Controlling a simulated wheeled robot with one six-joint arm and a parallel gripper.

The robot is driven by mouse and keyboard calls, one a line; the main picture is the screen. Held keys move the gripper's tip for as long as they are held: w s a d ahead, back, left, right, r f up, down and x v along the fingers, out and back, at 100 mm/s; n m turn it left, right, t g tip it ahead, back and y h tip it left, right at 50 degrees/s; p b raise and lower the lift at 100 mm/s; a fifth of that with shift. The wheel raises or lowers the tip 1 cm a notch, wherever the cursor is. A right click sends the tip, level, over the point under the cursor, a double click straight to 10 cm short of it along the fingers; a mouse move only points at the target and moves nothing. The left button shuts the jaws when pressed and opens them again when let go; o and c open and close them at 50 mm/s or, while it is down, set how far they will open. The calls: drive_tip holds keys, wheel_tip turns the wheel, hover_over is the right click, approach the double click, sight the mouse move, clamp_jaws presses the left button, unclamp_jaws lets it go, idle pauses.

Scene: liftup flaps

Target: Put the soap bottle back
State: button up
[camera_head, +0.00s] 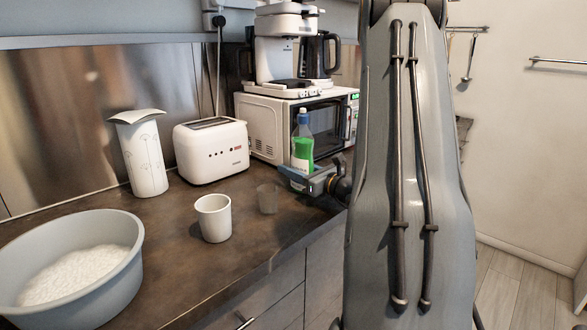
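The soap bottle (302,146) is clear with green liquid and a blue-and-white cap. It is upright in front of the white microwave, at the right part of the counter. My gripper (300,179) is at the bottle's lower part and hides its base. The fingers are small and partly overlapped, so I cannot tell whether they are closed on the bottle or only beside it. I also cannot tell whether the bottle touches the counter.
A clear glass (267,198) and a white cup (213,218) stand left of my gripper. A toaster (211,151), white canister (142,155) and grey basin (125,268) are farther left. The microwave (270,122) carries a coffee machine (283,50). The counter's front (240,262) is clear.

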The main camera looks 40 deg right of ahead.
drive_tip(key=o, duration=0.4)
drive_tip(key=shift+r, duration=0.1)
drive_tip(key=shift+s+r, duration=0.1)
drive_tip(key=shift+s, duration=0.05)
drive_tip(key=s, duration=0.4)
drive_tip(key=s+d, duration=0.1)
drive_tip(key=s, duration=0.2)
drive_tip(key=s+b, duration=0.1)
drive_tip(key=s, duration=0.3)
drive_tip(key=shift+s+d, duration=0.3)
